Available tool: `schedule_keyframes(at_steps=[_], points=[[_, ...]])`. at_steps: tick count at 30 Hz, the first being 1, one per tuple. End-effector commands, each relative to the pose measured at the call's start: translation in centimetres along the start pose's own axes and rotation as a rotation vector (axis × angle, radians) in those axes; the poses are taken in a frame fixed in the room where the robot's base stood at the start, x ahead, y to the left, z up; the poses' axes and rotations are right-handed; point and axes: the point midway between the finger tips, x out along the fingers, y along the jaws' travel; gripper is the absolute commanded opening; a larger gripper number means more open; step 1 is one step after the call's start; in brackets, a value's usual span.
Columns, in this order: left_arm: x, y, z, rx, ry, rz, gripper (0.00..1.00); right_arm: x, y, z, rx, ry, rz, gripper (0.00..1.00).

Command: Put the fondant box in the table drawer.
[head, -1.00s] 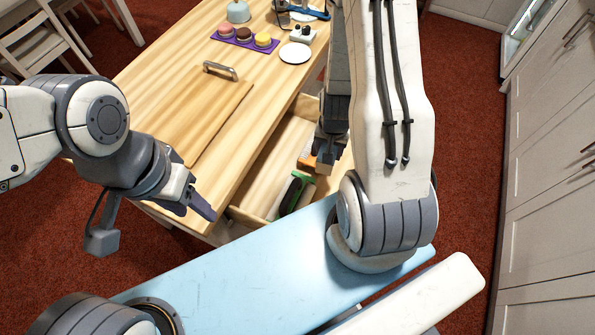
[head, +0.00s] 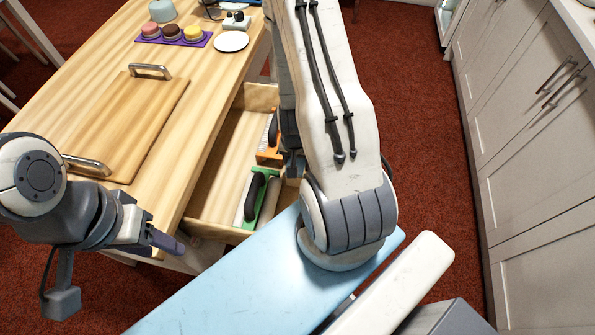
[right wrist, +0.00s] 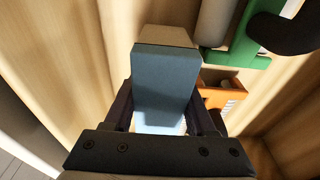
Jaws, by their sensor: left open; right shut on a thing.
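The fondant box (right wrist: 165,75), blue with a tan end, is between the fingers of my right gripper (right wrist: 164,108) in the right wrist view. The right gripper is shut on it. In the head view this gripper (head: 292,163) is a dark shape at the drawer's right side, mostly hidden by my forearm, and the box does not show. The table drawer (head: 222,165) is pulled open. I cannot tell whether the box touches the drawer. My left gripper (head: 163,240) is open and empty beside the table's near left corner.
The drawer holds a green tool with a black handle (head: 255,195) and an orange tool (head: 268,155). On the tabletop are a wooden board with metal handles (head: 130,120), a purple tray of small cakes (head: 174,40) and a white plate (head: 231,42). White cabinets (head: 530,170) stand right.

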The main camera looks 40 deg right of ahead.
Motion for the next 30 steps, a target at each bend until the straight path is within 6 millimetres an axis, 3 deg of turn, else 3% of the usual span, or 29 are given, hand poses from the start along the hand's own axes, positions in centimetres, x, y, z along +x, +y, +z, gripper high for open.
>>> schedule_keyframes(at_steps=[1,4,16,17,19,30], points=[[1.4,-0.1,0.1,0.0,0.0,0.0,0.51,1.4,0.0,0.2,0.0,0.0,0.0,0.0],[2.4,-0.2,0.1,0.0,0.0,0.0,0.51,2.5,0.0,0.4,0.0,0.0,0.0,0.0],[2.6,-0.2,0.1,0.0,0.0,0.0,0.51,2.8,0.0,0.4,0.0,0.0,0.0,0.0],[2.6,-0.2,0.1,0.0,0.0,0.0,0.51,2.8,0.0,0.4,0.0,0.0,0.0,0.6],[2.5,-0.2,0.1,0.0,0.0,0.0,0.51,2.7,0.0,0.4,0.0,0.0,0.0,0.86],[2.2,-0.2,0.1,0.0,0.0,0.0,0.51,2.3,0.0,0.3,0.0,0.0,0.0,0.86]])
